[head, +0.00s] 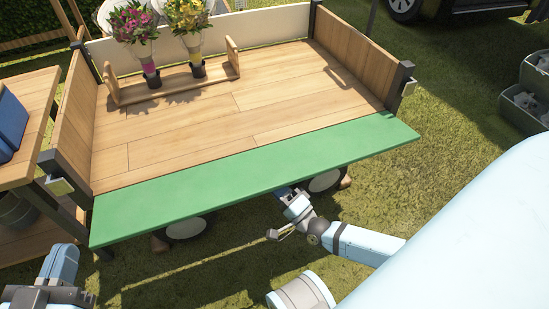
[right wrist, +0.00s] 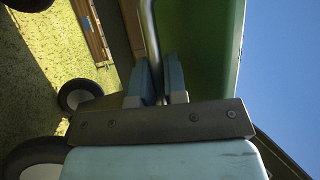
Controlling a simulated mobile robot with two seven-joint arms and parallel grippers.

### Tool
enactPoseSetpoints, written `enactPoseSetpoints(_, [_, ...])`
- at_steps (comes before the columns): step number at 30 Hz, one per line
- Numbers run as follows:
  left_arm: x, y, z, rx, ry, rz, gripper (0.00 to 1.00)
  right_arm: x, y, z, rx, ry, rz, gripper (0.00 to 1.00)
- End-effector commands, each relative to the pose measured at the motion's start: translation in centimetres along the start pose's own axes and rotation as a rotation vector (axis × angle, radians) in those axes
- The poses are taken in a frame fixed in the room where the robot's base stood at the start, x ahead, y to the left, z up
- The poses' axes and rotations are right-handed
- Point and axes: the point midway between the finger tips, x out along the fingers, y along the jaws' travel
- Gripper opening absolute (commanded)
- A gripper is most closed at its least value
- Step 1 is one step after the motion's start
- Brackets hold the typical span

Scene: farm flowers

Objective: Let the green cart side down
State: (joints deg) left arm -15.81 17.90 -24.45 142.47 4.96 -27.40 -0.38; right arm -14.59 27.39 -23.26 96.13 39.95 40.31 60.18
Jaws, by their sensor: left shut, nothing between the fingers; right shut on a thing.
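The green cart side (head: 250,170) is folded outward along the front edge of the wooden cart bed (head: 210,115). It looks close to level with the bed, its green face up. My right gripper (head: 287,193) is at the panel's outer edge, mostly hidden beneath it. In the right wrist view, its blue fingers (right wrist: 160,80) are shut on a thin metal bar (right wrist: 152,35), with the green side (right wrist: 222,60) just beside. My left gripper (head: 48,297) is at the bottom left corner, shut and empty, apart from the cart. Its fingertips are hard to make out.
Two flower bouquets (head: 133,25) (head: 188,14) stand in a wooden holder (head: 175,82) at the back of the bed. Wooden side walls (head: 350,55) stand upright. A wooden table (head: 30,95) adjoins at left. Grass below the panel is open; cart wheels (head: 188,228) show underneath.

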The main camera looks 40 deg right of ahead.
Motion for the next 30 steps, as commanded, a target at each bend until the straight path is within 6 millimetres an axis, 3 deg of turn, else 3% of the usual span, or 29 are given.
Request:
enactPoseSetpoints(9, [0.2,-0.43,-0.15,0.055,0.029,-0.003,0.0,0.1,0.97,0.03,-0.033,0.004,-0.1,0.0])
enactPoseSetpoints(23, [0.29,-0.52,-0.49,0.062,0.039,-0.003,0.0,0.12,1.0,0.02,-0.039,0.005,-0.113,0.0])
enactPoseSetpoints(24, [0.27,-0.51,-0.44,0.061,0.037,-0.003,0.0,0.13,1.0,0.02,-0.039,0.005,-0.113,0.15])
enactPoseSetpoints(27, [0.23,-0.48,-0.33,0.06,0.034,-0.003,0.0,0.11,1.01,0.02,-0.039,0.005,-0.113,0.36])
enactPoseSetpoints(30, [0.18,-0.45,-0.23,0.058,0.031,-0.003,0.0,0.07,1.03,0.04,-0.04,0.004,-0.112,0.36])
